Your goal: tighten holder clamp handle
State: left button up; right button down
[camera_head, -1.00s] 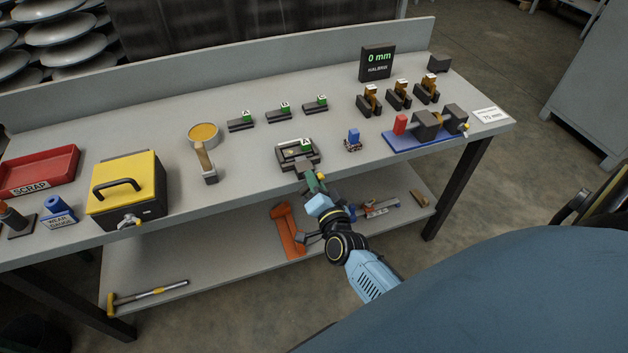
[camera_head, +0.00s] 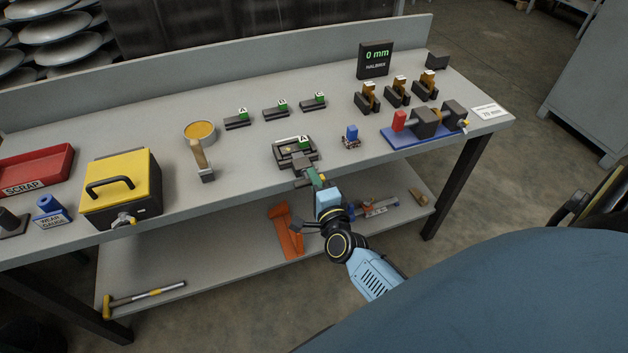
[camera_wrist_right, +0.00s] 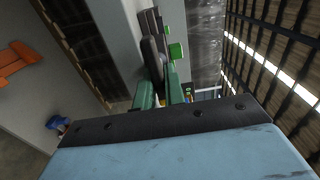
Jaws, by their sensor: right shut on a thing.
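The holder (camera_head: 281,157) is a dark, frame-like fixture near the bench's front edge, with a block labelled A and a green part on it. My right gripper (camera_head: 311,178) reaches in from the front, over the bench edge. Its green fingers are shut on a dark grey handle at the holder's near side. In the right wrist view the fingers (camera_wrist_right: 161,88) close around the dark handle (camera_wrist_right: 151,62), with a green block (camera_wrist_right: 175,51) just beyond. The fingers partly hide the grip. My left gripper is not in view.
Several small blocks lie behind, one labelled A (camera_head: 237,121). A blue piece (camera_head: 352,132) stands to the right, then a blue fixture (camera_head: 400,137). A hammer-like tool (camera_head: 203,165) and a yellow-lidded box (camera_head: 122,182) stand to the left.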

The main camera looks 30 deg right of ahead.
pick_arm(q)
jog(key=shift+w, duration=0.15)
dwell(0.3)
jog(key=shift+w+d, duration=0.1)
pick_arm(e)
jog(key=c, duration=1.5)
grip_release()
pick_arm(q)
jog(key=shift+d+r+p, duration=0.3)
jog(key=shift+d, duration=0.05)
pick_arm(e)
jog(key=v, duration=1.3)
jog(key=shift+s, duration=0.2)
jog(key=shift+f, duration=0.1)
